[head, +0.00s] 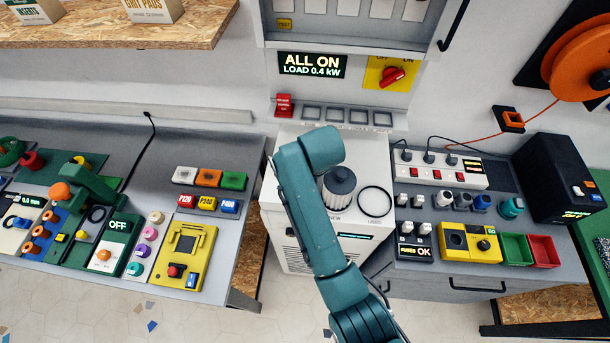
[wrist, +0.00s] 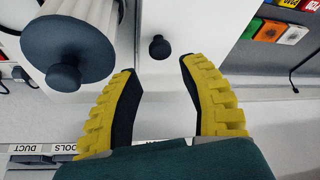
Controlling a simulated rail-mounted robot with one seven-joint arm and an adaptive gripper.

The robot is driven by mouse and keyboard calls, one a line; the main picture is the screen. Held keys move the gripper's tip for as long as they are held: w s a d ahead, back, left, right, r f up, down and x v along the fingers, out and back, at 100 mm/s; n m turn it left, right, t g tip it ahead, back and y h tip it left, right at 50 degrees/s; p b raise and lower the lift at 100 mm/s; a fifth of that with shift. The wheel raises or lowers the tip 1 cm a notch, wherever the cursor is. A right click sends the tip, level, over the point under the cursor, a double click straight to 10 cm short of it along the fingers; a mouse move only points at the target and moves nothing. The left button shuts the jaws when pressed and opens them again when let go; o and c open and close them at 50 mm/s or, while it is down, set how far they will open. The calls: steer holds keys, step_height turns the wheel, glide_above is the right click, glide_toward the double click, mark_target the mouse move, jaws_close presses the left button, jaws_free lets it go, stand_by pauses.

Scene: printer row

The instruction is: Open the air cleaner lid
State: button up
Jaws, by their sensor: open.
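The air cleaner (head: 298,262) is the white cabinet between the two benches. In the wrist view, a white panel (wrist: 180,22), apparently its lid, lies flat with a small dark knob (wrist: 158,46). My gripper (wrist: 158,70) is open and empty, with yellow ribbed fingers and dark pads. The knob shows just beyond the gap between the fingertips, apart from both. In the head view my arm hides the gripper and the knob. A pleated filter with a dark knobbed cap (head: 340,180) stands on the cabinet; it also shows left of my fingers in the wrist view (wrist: 70,45).
Right of the filter is an empty dark ring (head: 375,201) marked USED. A row of grey sockets and a red switch (head: 284,103) line the ledge behind. Benches with devices flank the cabinet; a yellow device (head: 183,255) is on the left, a power strip (head: 440,170) on the right.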

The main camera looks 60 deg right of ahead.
steer(key=x, duration=0.6)
steer(key=shift+w+d+f, duration=0.15)
steer(key=shift+f, duration=0.1)
jaws_close()
